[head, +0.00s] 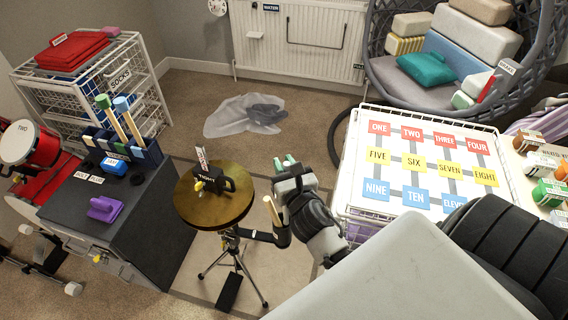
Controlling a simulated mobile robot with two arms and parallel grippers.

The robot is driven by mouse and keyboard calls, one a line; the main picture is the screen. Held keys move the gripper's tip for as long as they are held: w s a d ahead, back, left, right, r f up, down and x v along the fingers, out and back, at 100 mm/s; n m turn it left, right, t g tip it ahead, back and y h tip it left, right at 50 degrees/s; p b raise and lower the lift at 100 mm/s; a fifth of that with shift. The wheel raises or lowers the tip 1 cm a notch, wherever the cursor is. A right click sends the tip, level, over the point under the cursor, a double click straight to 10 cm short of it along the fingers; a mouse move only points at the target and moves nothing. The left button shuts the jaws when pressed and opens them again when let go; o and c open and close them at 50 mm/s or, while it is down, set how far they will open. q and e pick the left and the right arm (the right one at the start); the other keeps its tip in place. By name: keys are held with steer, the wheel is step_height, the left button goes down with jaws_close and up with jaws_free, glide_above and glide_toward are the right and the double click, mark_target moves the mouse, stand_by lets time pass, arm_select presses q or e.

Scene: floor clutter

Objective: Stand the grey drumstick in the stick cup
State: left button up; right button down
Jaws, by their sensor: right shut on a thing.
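My right gripper (285,161) comes in from the lower right, beside the right edge of the brass cymbal (228,207). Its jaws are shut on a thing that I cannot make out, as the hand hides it. Below the hand, a dark stick cup (281,235) is fixed to the side of the cymbal stand (236,250). A tan stick (271,210) leans up out of this cup. I cannot pick out the grey drumstick for sure. My left gripper is not in view.
A dark block labelled TIGHT (229,178) sits on the cymbal. A black case (150,225) with a blue mallet holder (140,150) stands left. A white wire table (350,190) with numbered cards stands right. A clear bag (235,117) lies on open carpet behind.

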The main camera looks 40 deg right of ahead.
steer(key=shift+f, duration=0.3)
steer(key=c, duration=0.9)
jaws_free()
steer(key=shift+c, duration=0.2)
steer(key=shift+s, duration=0.1)
steer(key=b+v, duration=0.2)
steer(key=v, duration=0.8)
steer(key=shift+s, duration=0.3)
